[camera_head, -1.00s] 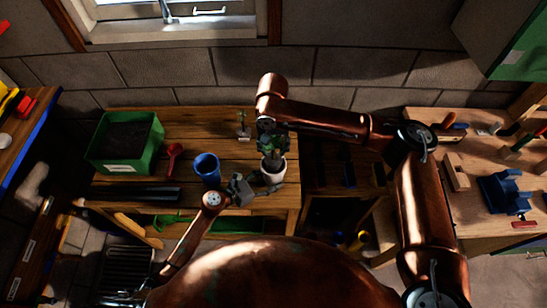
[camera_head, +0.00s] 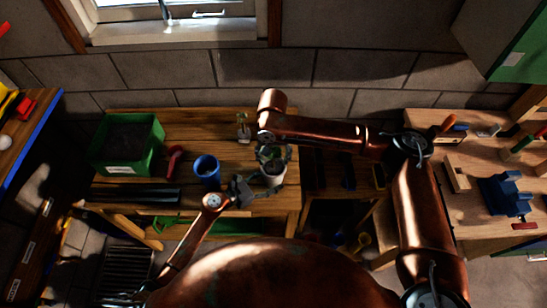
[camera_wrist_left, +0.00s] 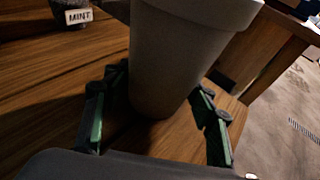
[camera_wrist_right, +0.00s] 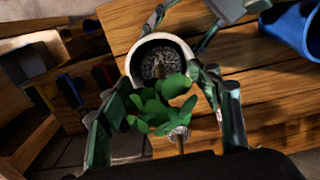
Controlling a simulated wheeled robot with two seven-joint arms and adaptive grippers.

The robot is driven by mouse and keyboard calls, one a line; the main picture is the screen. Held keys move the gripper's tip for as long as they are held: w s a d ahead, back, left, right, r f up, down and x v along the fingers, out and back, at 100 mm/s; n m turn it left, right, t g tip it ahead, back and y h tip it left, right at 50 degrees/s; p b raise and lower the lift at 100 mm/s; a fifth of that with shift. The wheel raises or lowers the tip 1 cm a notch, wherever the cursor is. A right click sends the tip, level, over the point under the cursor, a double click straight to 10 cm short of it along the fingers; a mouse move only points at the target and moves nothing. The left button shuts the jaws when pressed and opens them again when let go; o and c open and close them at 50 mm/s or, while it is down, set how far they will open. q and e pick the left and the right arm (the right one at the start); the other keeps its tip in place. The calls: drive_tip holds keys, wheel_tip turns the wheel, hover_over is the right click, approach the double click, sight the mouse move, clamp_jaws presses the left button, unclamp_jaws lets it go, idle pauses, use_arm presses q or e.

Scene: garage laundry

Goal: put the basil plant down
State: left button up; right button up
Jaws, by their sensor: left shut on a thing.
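The basil plant's green leaves (camera_wrist_right: 162,106) show in the right wrist view, overlapping the rim of a pale pot (camera_wrist_right: 138,57) with dark soil. I cannot tell how the plant sits in the soil. The pot (camera_head: 274,175) is near the bench's right end in the head view. My left gripper (camera_head: 247,187) is shut around the pot (camera_wrist_left: 170,60) from the front left; I cannot tell whether its base touches the wood. My right gripper (camera_wrist_right: 168,125) is over the pot, its fingers spread wide on both sides of the leaves.
On the wooden bench (camera_head: 185,125) stand a blue cup (camera_head: 207,171), a red scoop (camera_head: 175,161) and a green planter (camera_head: 128,164). A small pot labelled MINT (camera_wrist_left: 77,16) is close behind. A gap separates the bench from the right workbench (camera_head: 458,225).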

sight(273, 148)
drive_tip(key=shift+o, duration=0.5)
wheel_tip(273, 148, up, 12)
drive_tip(key=shift+r, duration=0.2)
use_arm(q)
drive_tip(key=o, duration=0.9)
drive_tip(key=shift+o, duration=0.2)
drive_tip(key=shift+a, duration=0.1)
drive_tip(key=v, duration=1.2)
drive_tip(key=shift+r, duration=0.1)
drive_tip(key=shift+s, duration=0.1)
use_arm(e)
drive_tip(key=shift+f, duration=0.1)
